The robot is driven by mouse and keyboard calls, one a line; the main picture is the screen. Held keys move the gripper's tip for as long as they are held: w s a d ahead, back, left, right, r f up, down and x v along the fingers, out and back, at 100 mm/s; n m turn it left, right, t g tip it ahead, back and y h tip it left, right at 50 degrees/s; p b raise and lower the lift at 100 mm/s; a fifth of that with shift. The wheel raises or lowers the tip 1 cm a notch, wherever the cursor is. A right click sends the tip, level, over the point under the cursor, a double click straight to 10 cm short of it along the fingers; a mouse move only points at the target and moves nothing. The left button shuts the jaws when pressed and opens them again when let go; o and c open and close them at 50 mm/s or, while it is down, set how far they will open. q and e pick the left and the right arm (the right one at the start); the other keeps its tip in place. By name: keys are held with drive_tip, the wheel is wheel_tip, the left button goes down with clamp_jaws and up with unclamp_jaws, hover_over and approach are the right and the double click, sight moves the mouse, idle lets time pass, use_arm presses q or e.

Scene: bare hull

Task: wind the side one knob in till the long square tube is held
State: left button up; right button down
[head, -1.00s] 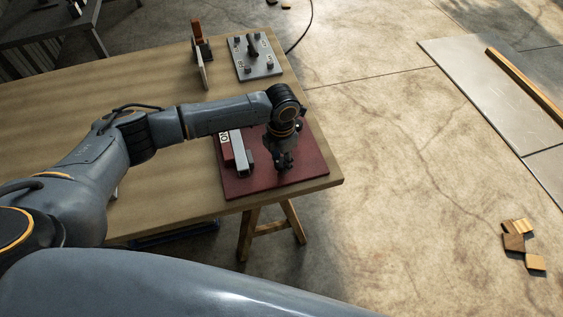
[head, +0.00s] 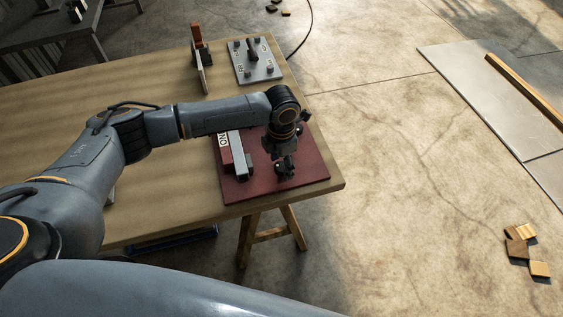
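A dark red board (head: 308,178) lies at the table's near right corner. On it stands a red block with white lettering (head: 224,150), and beside it a pale grey square tube (head: 237,148) runs lengthwise. My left gripper (head: 284,170) points down over the board, to the right of the tube. Dark parts show at its fingertips, but I cannot tell fingers from knob there, nor whether it is open or shut. The side one knob cannot be made out apart from the gripper. My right gripper is not in view.
The wooden table (head: 150,84) is mostly bare on the left. A grey plate with knobs (head: 262,68) and a small upright stand (head: 202,60) are at its far end. Wood scraps (head: 520,240) lie on the floor at right.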

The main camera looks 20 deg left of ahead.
sight(282, 166)
use_arm(q)
wheel_tip(282, 166, up, 12)
idle(0.7)
idle(0.4)
